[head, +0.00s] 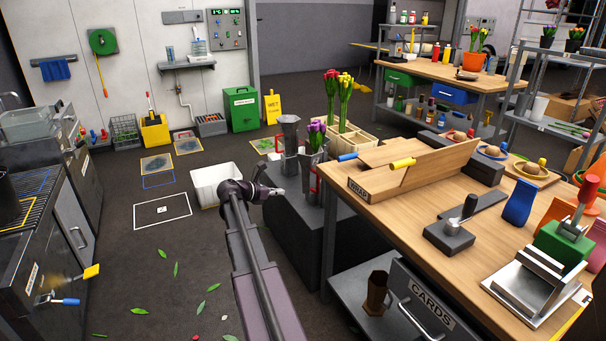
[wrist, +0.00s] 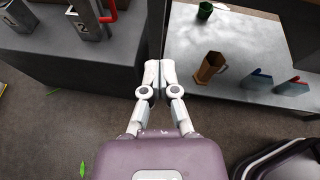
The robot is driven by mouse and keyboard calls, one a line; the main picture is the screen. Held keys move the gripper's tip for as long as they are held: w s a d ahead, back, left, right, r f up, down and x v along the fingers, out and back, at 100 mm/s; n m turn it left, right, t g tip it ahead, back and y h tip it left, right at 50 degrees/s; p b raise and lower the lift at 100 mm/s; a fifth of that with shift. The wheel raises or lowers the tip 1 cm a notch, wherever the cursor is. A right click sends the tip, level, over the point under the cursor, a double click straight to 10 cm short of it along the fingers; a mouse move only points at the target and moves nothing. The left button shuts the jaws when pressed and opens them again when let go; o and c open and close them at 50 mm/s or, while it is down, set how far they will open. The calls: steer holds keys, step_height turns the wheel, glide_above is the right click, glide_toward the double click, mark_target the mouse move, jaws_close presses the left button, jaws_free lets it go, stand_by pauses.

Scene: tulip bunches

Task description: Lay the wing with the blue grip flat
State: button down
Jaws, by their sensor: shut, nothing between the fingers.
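The wooden WRAP stand (head: 372,183) is on the near wooden table in the head view. A blue grip (head: 347,157) sits at the left end of a pale wooden wing (head: 388,152); I cannot tell exactly how far this wing is tilted. A yellow grip (head: 402,163) is at the upper left of another wing (head: 445,163), which stands up steeply. My gripper (head: 280,191) is left of the table, apart from the stand and lower than it. In the wrist view my gripper (wrist: 151,72) has its fingers together and empty. The wings are not in the wrist view.
A dark plinth (head: 290,240) with metal jugs (head: 289,135) and tulips stands between my arm and the table. The table's lower shelf (wrist: 228,60) holds a brown jug (wrist: 210,67). A white bin (head: 212,183) is left of my gripper.

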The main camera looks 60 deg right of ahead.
steer(key=w+a+f+m+t+y, duration=0.1)
steer(key=a+f+m+y, duration=0.15)
steer(key=a, duration=0.75)
steer(key=w+a+f+m+t+y, duration=0.1)
steer(key=a+f+m+t+y, duration=0.2)
steer(key=a, duration=0.7)
steer(key=w+a+f+m+y, duration=0.1)
steer(key=a+f+m, duration=0.25)
steer(key=a, duration=0.75)
steer(key=s+a+f+m+y, duration=0.1)
steer(key=s+a+m+y, duration=0.2)
steer(key=a, duration=0.9)
steer(key=s+a+f+m+y, duration=0.2)
steer(key=s+a+m+y, duration=0.1)
steer(key=a, duration=0.9)
steer(key=shift+s+a+t, duration=0.4)
steer(key=shift+s+y, duration=0.1)
steer(key=shift+y, duration=0.15)
